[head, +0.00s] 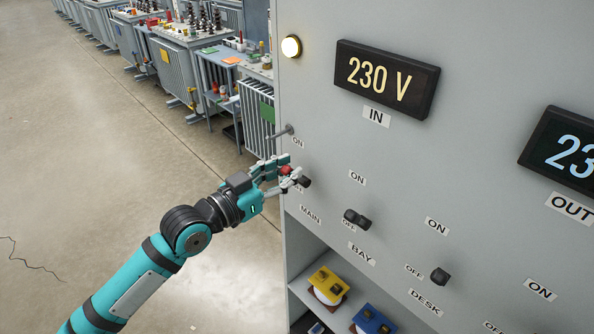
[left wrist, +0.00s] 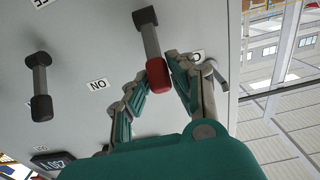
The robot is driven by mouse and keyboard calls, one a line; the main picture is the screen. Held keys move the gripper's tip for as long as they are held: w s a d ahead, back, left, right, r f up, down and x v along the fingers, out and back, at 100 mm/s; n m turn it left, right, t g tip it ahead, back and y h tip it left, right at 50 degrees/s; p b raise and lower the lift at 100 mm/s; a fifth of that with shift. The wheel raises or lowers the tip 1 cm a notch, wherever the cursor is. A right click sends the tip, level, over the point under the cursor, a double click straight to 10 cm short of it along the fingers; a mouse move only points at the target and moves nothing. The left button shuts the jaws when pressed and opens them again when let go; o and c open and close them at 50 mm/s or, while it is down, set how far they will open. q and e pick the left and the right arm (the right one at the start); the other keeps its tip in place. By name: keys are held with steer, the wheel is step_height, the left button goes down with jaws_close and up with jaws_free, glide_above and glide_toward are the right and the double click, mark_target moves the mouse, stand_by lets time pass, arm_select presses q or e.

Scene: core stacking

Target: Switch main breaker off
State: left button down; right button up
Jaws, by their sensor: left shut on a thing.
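The main breaker's lever has a red tip (head: 286,170) and a dark end (head: 304,181), above the MAIN label (head: 310,214) on the grey panel. My left gripper (head: 283,179) is at this lever, its fingers closed around the red tip. In the left wrist view the red tip (left wrist: 158,75) sits between the two fingers of my gripper (left wrist: 160,88), with the grey shaft running up to a dark end. An ON label (head: 298,142) is above the lever. The label beside the lever is mostly hidden by the fingers. My right gripper is out of view.
The BAY switch (head: 357,219) and DESK switch (head: 440,276) sit beside OFF labels to the right. A grey handle (head: 282,131) sticks out near the panel's left edge. The IN display (head: 387,80) reads 230 V. A lower shelf holds yellow and blue parts. Open floor lies left.

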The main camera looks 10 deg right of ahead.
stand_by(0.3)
arm_select(q)
steer(key=shift+f, duration=0.1)
steer(key=shift+s+a+f+b, duration=0.15)
steer(key=shift+a+f+b, duration=0.05)
steer(key=shift+f+b, duration=0.25)
steer(key=shift+s+a+f, duration=0.3)
steer(key=shift+a+f, duration=0.15)
steer(key=shift+f+b, duration=0.1)
steer(key=shift+b, duration=0.2)
steer(key=shift+s+a+f+b, duration=0.15)
steer(key=shift+a+f+b, duration=0.05)
steer(key=shift+f+b, duration=0.25)
steer(key=shift+s+a+f+b, duration=0.2)
steer(key=shift+f+b, duration=0.15)
steer(key=shift+f, duration=0.2)
